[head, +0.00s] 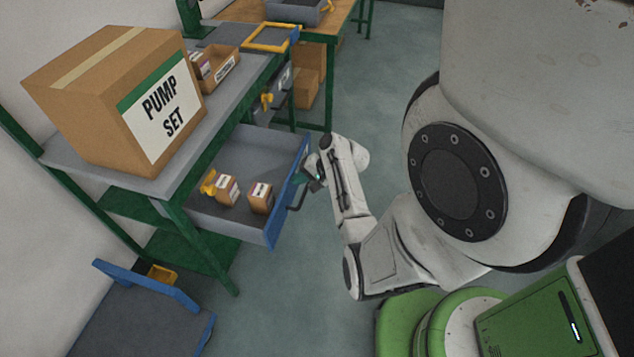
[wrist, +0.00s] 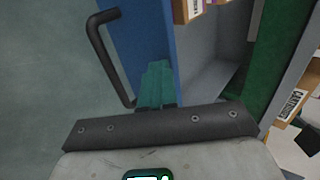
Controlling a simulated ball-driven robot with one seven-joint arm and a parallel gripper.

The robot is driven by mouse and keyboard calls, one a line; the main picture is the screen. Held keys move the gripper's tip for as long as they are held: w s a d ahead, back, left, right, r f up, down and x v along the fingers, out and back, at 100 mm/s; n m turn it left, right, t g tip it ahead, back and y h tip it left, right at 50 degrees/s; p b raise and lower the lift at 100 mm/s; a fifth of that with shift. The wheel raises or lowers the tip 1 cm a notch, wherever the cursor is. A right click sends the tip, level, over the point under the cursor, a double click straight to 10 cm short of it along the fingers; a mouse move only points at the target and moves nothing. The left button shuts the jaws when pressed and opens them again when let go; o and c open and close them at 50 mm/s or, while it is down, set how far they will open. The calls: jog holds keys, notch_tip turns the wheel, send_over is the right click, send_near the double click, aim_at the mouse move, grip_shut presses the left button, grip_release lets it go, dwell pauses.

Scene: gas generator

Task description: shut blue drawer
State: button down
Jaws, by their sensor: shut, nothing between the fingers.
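The blue drawer (head: 287,200) is pulled out from under the green-framed bench. Its grey inside holds small labelled cartons (head: 261,197) and a yellow item (head: 209,184). My gripper (head: 304,177) is at the outer side of the blue front, near the dark handle (head: 297,205). In the wrist view the teal fingers (wrist: 155,82) are together, with nothing between them. They lie over the blue front (wrist: 148,35), to the right of the handle (wrist: 107,50). I cannot tell whether they touch the front.
A large pump set box (head: 120,95) stands on the bench top. A blue-edged grey container (head: 140,315) is at the lower left. Another drawer with a yellow handle (head: 267,101) is farther along the bench. Open floor (head: 385,100) lies right of the bench.

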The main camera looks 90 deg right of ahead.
jog(key=w+d+b, duration=0.2)
jog(key=w+b, duration=0.1)
jog(key=w, duration=0.8)
jog(key=w+d+b, duration=0.3)
jog(key=w+b, duration=0.1)
jog(key=w, duration=0.8)
jog(key=shift+w+d+r, duration=0.15)
jog(key=shift+w+d, duration=0.05)
jog(key=shift+d, duration=0.05)
jog(key=shift+w, duration=0.1)
